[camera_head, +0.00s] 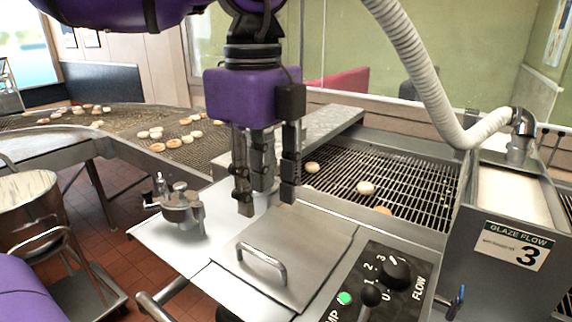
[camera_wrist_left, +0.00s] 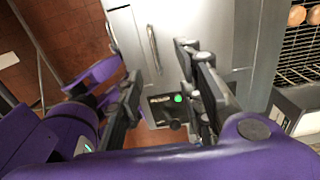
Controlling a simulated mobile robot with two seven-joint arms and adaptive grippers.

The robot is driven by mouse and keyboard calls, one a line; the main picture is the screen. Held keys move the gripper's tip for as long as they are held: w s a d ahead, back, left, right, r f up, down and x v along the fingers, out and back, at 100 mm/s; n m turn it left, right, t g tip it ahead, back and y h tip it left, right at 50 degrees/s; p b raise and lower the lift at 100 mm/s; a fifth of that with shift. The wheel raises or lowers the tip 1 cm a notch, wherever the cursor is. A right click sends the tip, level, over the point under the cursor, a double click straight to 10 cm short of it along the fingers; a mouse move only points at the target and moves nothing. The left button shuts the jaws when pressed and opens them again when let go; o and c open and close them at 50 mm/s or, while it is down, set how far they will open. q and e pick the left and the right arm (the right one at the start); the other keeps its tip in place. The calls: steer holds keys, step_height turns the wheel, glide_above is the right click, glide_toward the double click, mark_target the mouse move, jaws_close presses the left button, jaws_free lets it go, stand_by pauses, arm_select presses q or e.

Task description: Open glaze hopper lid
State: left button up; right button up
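The glaze hopper lid (camera_head: 310,243) is a flat square metal plate lying shut on the metal deck, with a curved bar handle (camera_head: 262,264) near its front left edge. In the left wrist view, the handle (camera_wrist_left: 154,50) shows upright in the picture, left of the space between the fingers. My left gripper (camera_head: 266,202) hangs fingers down near the lid's far left edge, behind the handle in the head view. Its fingers (camera_wrist_left: 161,85) are spread with nothing between them, and it does not hold the handle. My right gripper is not in view.
A control panel (camera_head: 345,277) with a green light and FLOW knob sits right of the lid. A metal valve fitting (camera_head: 180,206) stands on the left of the deck. A wire conveyor (camera_head: 405,185) with doughnuts runs behind. A white hose (camera_head: 425,85) arches at right.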

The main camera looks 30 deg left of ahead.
arm_select(q)
steer(key=b, duration=0.1)
glide_above(259, 252)
steer(key=f, duration=0.4)
steer(key=shift+s+f, duration=0.25)
steer(key=shift+f, duration=0.1)
steer(key=f, duration=0.1)
steer(key=f+b, duration=0.1)
steer(key=f, duration=0.2)
steer(key=shift+w+f, duration=0.3)
steer(key=shift+f, duration=0.1)
steer(key=shift+f+b, duration=0.4)
steer(key=shift+b, duration=0.05)
steer(key=shift+f, duration=0.2)
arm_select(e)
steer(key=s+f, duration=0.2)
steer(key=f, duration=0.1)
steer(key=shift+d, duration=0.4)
arm_select(q)
steer(key=shift+c, duration=0.6)
